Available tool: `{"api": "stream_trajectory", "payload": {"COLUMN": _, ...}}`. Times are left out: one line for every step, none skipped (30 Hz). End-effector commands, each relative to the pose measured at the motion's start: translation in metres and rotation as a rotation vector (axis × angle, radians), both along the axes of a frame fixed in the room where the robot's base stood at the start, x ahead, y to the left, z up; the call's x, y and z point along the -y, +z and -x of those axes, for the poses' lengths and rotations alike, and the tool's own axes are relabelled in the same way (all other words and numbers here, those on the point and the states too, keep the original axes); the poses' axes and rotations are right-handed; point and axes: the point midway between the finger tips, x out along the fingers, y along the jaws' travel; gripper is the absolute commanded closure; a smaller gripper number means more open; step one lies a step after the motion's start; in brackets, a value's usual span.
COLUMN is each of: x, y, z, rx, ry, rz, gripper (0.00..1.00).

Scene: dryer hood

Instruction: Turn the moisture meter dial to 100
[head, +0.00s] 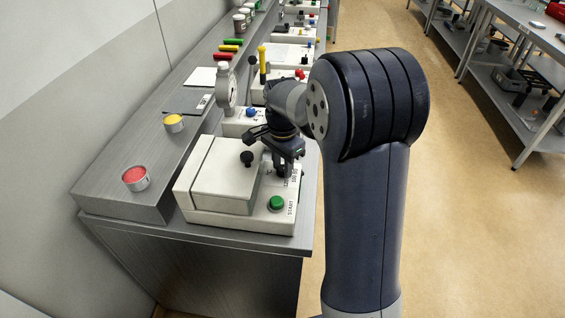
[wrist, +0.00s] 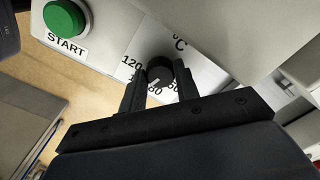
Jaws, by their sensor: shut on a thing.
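The moisture meter is a white box (head: 228,217) with a raised lid section on the near end of the bench. Its round black dial (wrist: 158,72) sits beside a "°C" scale in the wrist view. I read 120, 80 and 60 there; other figures are partly hidden. A pale pointer mark shows on the dial's lower side, but I cannot tell its exact reading. My gripper (wrist: 158,84) is shut on the dial, one finger on each side. In the head view my gripper (head: 283,170) covers the dial.
A green START button (wrist: 65,17) is close to the dial; it also shows in the head view (head: 277,203). Red (head: 135,178) and yellow (head: 174,122) sample cups sit on the shelf. More instruments line the bench behind.

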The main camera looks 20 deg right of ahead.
Motion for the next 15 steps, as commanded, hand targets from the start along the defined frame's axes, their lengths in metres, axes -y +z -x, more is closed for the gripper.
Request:
{"api": "stream_trajectory", "payload": {"x": 0.0003, "y": 0.0012, "z": -0.0007, "rx": 0.003, "ry": -0.026, "rz": 0.001, "gripper": 0.93}}
{"api": "stream_trajectory", "payload": {"x": 0.0003, "y": 0.0011, "z": -0.0007, "rx": 0.003, "ry": -0.041, "rz": 0.001, "gripper": 0.93}}
{"api": "stream_trajectory", "payload": {"x": 0.0003, "y": 0.0011, "z": -0.0007, "rx": 0.003, "ry": -0.059, "rz": 0.001, "gripper": 0.93}}
{"api": "stream_trajectory", "payload": {"x": 0.0003, "y": 0.001, "z": -0.0007, "rx": 0.003, "ry": -0.072, "rz": 0.001, "gripper": 0.93}}
{"api": "stream_trajectory", "payload": {"x": 0.0003, "y": 0.001, "z": -0.0007, "rx": 0.003, "ry": -0.084, "rz": 0.001, "gripper": 0.93}}
{"api": "stream_trajectory", "payload": {"x": 0.0003, "y": 0.001, "z": -0.0007, "rx": 0.003, "ry": -0.097, "rz": 0.001, "gripper": 0.93}}
{"api": "stream_trajectory", "payload": {"x": 0.0003, "y": 0.0009, "z": -0.0007, "rx": 0.003, "ry": -0.107, "rz": 0.001, "gripper": 0.93}}
{"api": "stream_trajectory", "payload": {"x": 0.0004, "y": 0.0009, "z": -0.0008, "rx": 0.003, "ry": -0.115, "rz": 0.001, "gripper": 0.93}}
{"api": "stream_trajectory", "payload": {"x": 0.0004, "y": 0.0009, "z": -0.0008, "rx": 0.003, "ry": -0.123, "rz": 0.001, "gripper": 0.93}}
{"api": "stream_trajectory", "payload": {"x": 0.0004, "y": 0.0008, "z": -0.0008, "rx": 0.003, "ry": -0.129, "rz": 0.001, "gripper": 0.93}}
{"api": "stream_trajectory", "payload": {"x": 0.0004, "y": 0.0008, "z": -0.0008, "rx": 0.003, "ry": -0.135, "rz": 0.001, "gripper": 0.93}}
{"api": "stream_trajectory", "payload": {"x": 0.0004, "y": 0.0008, "z": -0.0008, "rx": 0.003, "ry": -0.14, "rz": 0.001, "gripper": 0.93}}
{"api": "stream_trajectory", "payload": {"x": 0.0004, "y": 0.0008, "z": -0.0008, "rx": 0.003, "ry": -0.143, "rz": 0.002, "gripper": 0.93}}
{"api": "stream_trajectory", "payload": {"x": 0.0004, "y": 0.0008, "z": -0.0008, "rx": 0.003, "ry": -0.145, "rz": 0.002, "gripper": 0.93}}
{"api": "stream_trajectory", "payload": {"x": 0.0004, "y": 0.0007, "z": -0.0008, "rx": 0.003, "ry": -0.147, "rz": 0.002, "gripper": 0.93}}
